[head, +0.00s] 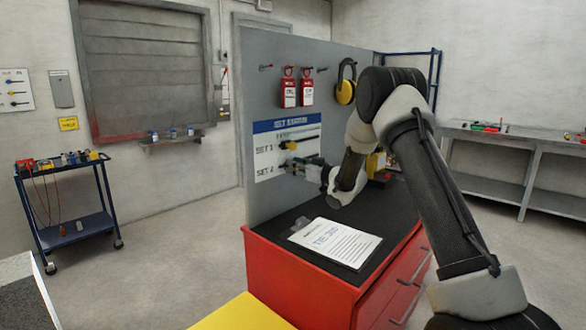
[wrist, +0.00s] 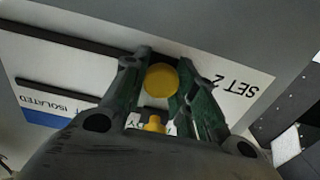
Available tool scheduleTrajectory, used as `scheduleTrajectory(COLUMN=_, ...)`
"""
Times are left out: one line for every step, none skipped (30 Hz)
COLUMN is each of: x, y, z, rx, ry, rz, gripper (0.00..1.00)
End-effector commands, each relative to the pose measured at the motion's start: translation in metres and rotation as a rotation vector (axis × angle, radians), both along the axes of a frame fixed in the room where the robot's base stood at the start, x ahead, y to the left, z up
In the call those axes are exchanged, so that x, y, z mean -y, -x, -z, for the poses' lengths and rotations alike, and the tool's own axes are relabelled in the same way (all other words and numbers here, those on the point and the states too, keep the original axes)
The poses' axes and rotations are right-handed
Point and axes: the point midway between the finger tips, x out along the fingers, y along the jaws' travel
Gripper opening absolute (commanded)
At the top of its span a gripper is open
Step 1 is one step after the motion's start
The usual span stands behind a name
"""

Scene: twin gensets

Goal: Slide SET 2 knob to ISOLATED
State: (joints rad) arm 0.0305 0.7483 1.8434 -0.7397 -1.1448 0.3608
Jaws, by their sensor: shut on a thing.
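The white SET STATUS board (head: 287,146) is on the grey upright panel, with a SET 1 row above a SET 2 row. My gripper (head: 310,168) is at the SET 2 row and partly hides it. In the wrist view the board appears upside down. There my gripper (wrist: 163,76) has its two fingers on either side of the round yellow SET 2 knob (wrist: 162,81), shut on it. The knob is by the SET 2 label (wrist: 246,84), at that end of its dark slot (wrist: 70,42). The ISOLATED heading (wrist: 38,102) is toward the other end.
A second yellow knob (wrist: 154,125) shows between the fingers, partly hidden. Two red tags (head: 289,92) and yellow ear defenders (head: 345,91) hang above. A paper sheet (head: 335,242) lies on the black top of the red cabinet (head: 300,280) below. A tool cart (head: 75,225) stands left.

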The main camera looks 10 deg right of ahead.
Motion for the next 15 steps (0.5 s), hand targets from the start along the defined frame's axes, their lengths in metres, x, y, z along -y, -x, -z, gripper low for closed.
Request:
scheduleTrajectory(x=0.012, y=-0.008, z=0.0, rx=0.004, ry=0.0, rz=0.005, gripper=0.0)
scheduleTrajectory(x=0.019, y=-0.012, z=0.0, rx=0.003, ry=-0.001, rz=0.006, gripper=0.0)
scheduleTrajectory(x=0.027, y=-0.018, z=0.0, rx=0.004, ry=0.001, rz=0.006, gripper=0.0)
scheduleTrajectory(x=0.033, y=-0.023, z=0.0, rx=0.004, ry=0.0, rz=0.005, gripper=0.0)
scheduleTrajectory(x=0.038, y=-0.027, z=0.0, rx=0.004, ry=0.0, rz=0.005, gripper=0.0)
scheduleTrajectory(x=0.045, y=-0.031, z=-0.001, rx=0.005, ry=0.0, rz=0.005, gripper=0.0)
scheduleTrajectory(x=0.049, y=-0.034, z=0.0, rx=0.003, ry=-0.001, rz=0.005, gripper=0.0)
scheduleTrajectory(x=0.052, y=-0.037, z=-0.001, rx=0.004, ry=0.0, rz=0.003, gripper=0.0)
scheduleTrajectory(x=0.056, y=-0.04, z=-0.001, rx=0.003, ry=0.0, rz=0.003, gripper=0.0)
scheduleTrajectory(x=0.059, y=-0.042, z=-0.001, rx=0.003, ry=0.0, rz=0.004, gripper=0.0)
scheduleTrajectory(x=0.06, y=-0.043, z=-0.001, rx=0.003, ry=0.0, rz=0.004, gripper=0.0)
scheduleTrajectory(x=0.061, y=-0.044, z=-0.001, rx=0.002, ry=0.0, rz=0.003, gripper=0.0)
scheduleTrajectory(x=0.062, y=-0.044, z=-0.001, rx=0.001, ry=0.0, rz=0.002, gripper=0.0)
scheduleTrajectory(x=0.062, y=-0.044, z=-0.001, rx=0.001, ry=0.0, rz=0.002, gripper=0.0)
scheduleTrajectory(x=0.062, y=-0.044, z=-0.001, rx=0.001, ry=0.0, rz=0.002, gripper=0.0)
